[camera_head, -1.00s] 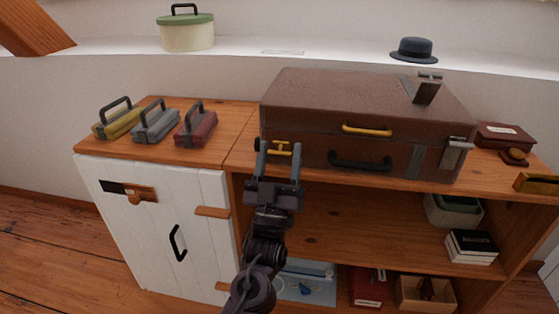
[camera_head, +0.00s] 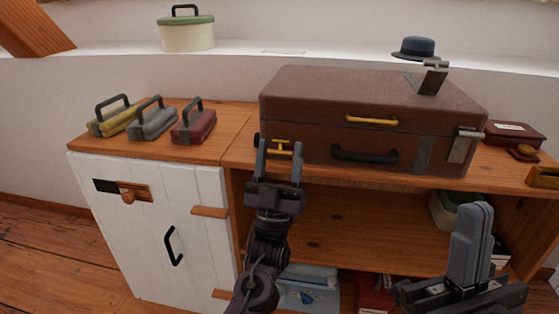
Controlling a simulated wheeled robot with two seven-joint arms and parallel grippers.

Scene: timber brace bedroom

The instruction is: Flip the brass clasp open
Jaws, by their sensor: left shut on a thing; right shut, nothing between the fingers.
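The brown suitcase (camera_head: 310,100) lies closed on the wooden shelf unit. The brass clasp (camera_head: 281,142) is on the left of its front, partly hidden by my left gripper. My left gripper (camera_head: 280,150) is in front of it, its two fingers on either side, shut on the clasp. Whether the clasp is flipped is hard to tell at this size. My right gripper (camera_head: 477,208) is shut and empty at the lower right, in front of the shelf and below the suitcase's right end.
The suitcase has a yellow handle (camera_head: 371,119), a black handle (camera_head: 365,156), a metal latch (camera_head: 464,147) at right and a raised metal strap (camera_head: 432,80) on top. Small cases (camera_head: 153,123) stand at left. A dark red box (camera_head: 514,134) lies at right.

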